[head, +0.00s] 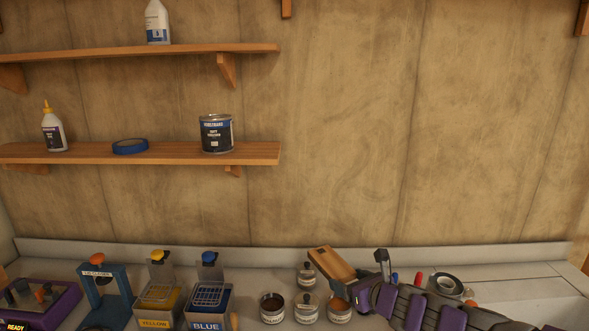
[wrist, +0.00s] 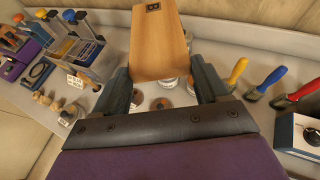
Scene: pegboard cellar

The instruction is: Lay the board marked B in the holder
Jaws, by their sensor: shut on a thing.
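A flat wooden board (wrist: 158,45) is held in my gripper (wrist: 162,80), between its two fingers. In the head view the board (head: 331,266) is tilted, above the bench behind the small cans. Which fixture is the holder is not clear. A purple device (head: 60,300) with a READY display stands at the far left.
A blue frame (head: 97,288), a yellow vat (head: 159,300) and a blue vat (head: 207,300) stand left of several small cans (head: 272,307). Handled tools (wrist: 268,82) lie on the right. Wall shelves (head: 140,153) hold bottles, tape and a can. Some bench at far right (head: 535,290) is clear.

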